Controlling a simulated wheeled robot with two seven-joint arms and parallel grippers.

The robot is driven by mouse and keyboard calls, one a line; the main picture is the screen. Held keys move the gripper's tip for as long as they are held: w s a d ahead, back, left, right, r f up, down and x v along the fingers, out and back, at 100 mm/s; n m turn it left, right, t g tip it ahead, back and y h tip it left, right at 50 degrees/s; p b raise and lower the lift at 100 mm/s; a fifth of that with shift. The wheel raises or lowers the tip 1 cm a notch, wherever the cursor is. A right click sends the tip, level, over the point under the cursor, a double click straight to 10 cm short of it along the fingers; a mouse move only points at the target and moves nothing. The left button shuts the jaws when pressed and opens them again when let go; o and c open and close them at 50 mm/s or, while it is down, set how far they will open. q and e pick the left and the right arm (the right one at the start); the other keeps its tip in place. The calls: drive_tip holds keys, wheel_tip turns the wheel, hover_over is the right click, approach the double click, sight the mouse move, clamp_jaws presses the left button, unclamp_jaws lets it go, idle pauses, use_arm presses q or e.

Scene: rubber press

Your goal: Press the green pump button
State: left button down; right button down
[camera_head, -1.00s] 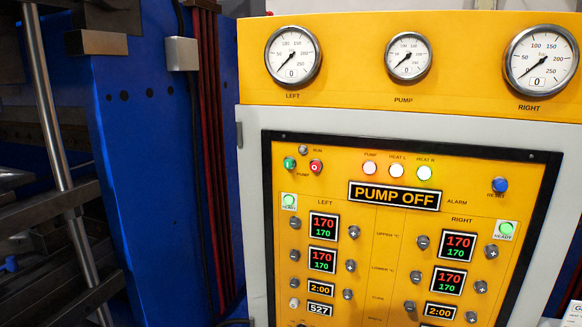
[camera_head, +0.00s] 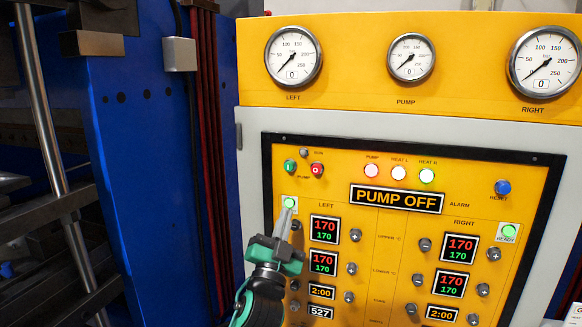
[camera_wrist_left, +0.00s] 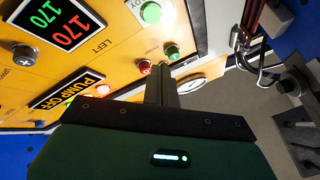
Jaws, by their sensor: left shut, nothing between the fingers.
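The green pump button (camera_head: 290,166) sits at the upper left of the yellow control panel (camera_head: 410,225), left of the red pump button (camera_head: 317,169). It also shows in the left wrist view (camera_wrist_left: 171,50), beyond the fingertips. My left gripper (camera_head: 286,211) is shut and empty. Its narrow fingers point up, with the tips just below the green ready light (camera_head: 290,203) and below the green button in the head view. In the left wrist view the fingers (camera_wrist_left: 161,70) end near both pump buttons. I see no contact with the green button. The display (camera_head: 397,199) reads PUMP OFF. My right gripper is not in view.
Left and right columns of temperature displays (camera_head: 325,229) and small knobs (camera_head: 355,235) fill the lower panel. Three gauges (camera_head: 411,57) sit above. A blue reset button (camera_head: 502,187) is at the right. A blue machine frame (camera_head: 150,200) stands to the left.

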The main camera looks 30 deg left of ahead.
sight(289, 166)
use_arm(q)
drive_tip(key=s+r+t+y, duration=0.1)
drive_tip(key=s+r+y, duration=0.1)
drive_tip(key=s+r, duration=0.3)
wheel_tip(289, 166, up, 3)
drive_tip(key=shift+a+r+n+t, duration=0.2)
drive_tip(key=shift+a+n+t, duration=0.1)
drive_tip(key=shift+n+t, duration=0.1)
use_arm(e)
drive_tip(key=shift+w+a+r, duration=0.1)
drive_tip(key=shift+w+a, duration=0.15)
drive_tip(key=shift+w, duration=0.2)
